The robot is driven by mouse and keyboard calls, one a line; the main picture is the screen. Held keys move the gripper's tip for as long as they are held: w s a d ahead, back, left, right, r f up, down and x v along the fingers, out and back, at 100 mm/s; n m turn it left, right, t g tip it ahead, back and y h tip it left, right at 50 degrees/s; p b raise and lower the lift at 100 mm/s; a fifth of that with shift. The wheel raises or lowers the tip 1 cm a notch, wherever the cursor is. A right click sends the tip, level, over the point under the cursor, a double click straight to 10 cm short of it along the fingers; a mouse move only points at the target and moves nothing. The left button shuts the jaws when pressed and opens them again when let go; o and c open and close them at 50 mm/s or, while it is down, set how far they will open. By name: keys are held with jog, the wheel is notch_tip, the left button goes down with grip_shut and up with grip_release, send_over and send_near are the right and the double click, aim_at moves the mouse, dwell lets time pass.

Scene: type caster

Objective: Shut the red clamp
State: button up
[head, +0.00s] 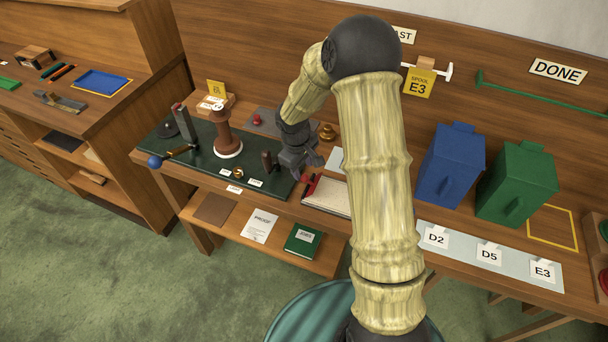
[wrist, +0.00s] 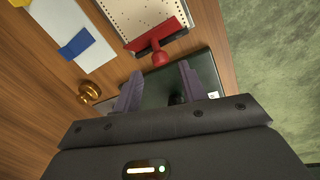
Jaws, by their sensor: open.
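The red clamp (wrist: 156,38) is a red bar with a round red knob, at the near end of a cream perforated plate (wrist: 138,14) in the wrist view. In the head view the clamp (head: 310,185) shows as a small red piece at the left end of the plate (head: 332,194), partly hidden by my gripper and arm. My gripper (head: 307,168) is open and empty, close above the bench beside the clamp. In the wrist view the knob appears just beyond the gap between my fingertips (wrist: 159,70). I cannot tell whether they touch it.
A dark green board (head: 205,165) with a brown post, a blue-knobbed lever and small fittings lies to the left. A brass knob (wrist: 90,92) stands near the gripper. Blue (head: 450,165) and green (head: 517,183) boxes stand to the right, behind a strip with labels.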

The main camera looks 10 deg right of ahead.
aim_at(304, 175)
jog(key=f, duration=0.5)
jog(key=shift+w+d+f, duration=0.2)
jog(key=shift+w+d, duration=0.1)
jog(key=shift+d, duration=0.05)
grip_shut()
